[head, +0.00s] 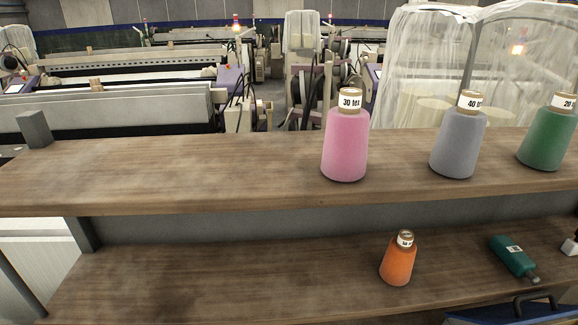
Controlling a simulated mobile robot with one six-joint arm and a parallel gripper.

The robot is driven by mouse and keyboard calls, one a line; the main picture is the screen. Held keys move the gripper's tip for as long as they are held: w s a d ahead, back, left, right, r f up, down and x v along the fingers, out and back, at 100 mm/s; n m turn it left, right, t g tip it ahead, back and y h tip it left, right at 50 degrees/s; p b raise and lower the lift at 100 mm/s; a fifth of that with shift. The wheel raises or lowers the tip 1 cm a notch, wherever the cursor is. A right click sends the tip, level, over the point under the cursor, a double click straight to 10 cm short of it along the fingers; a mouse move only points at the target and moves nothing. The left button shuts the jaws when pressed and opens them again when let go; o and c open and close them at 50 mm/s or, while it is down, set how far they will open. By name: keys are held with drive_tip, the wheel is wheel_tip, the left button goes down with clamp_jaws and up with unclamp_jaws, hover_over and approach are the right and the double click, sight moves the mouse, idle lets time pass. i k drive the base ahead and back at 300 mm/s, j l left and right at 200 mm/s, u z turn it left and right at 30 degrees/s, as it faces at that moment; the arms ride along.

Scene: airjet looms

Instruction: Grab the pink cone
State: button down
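The pink cone (345,146) stands upright on the upper wooden shelf (180,175), right of the picture's middle. It is a yarn cone with a tan top and a white label reading "30 tex". It is fully visible and nothing touches it. My gripper does not show in the head view.
A grey cone (458,146) and a green cone (548,138) stand to the right on the same shelf. The upper shelf's left side is clear.

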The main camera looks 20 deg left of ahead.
sight(344, 157)
drive_tip(key=u, duration=0.85)
